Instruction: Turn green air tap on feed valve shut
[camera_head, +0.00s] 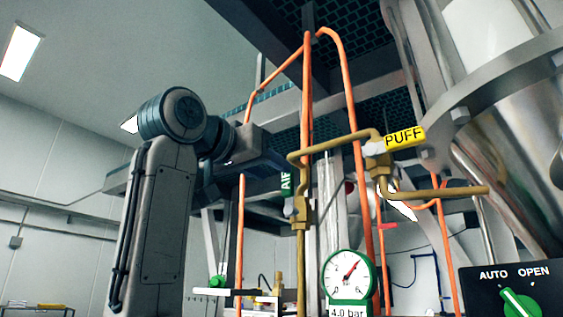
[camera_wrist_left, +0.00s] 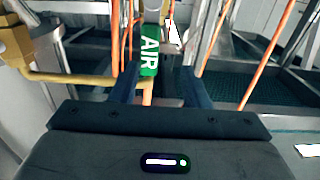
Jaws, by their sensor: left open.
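My right gripper is in neither view.
A yellow PUFF tap (camera_head: 404,139) sits on the brass pipe to the right. Orange tubes (camera_head: 307,110) run close by the green tap. A pressure gauge (camera_head: 346,271) stands below. A steel cone (camera_head: 515,150) and an AUTO/OPEN switch panel (camera_head: 515,290) are at right.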

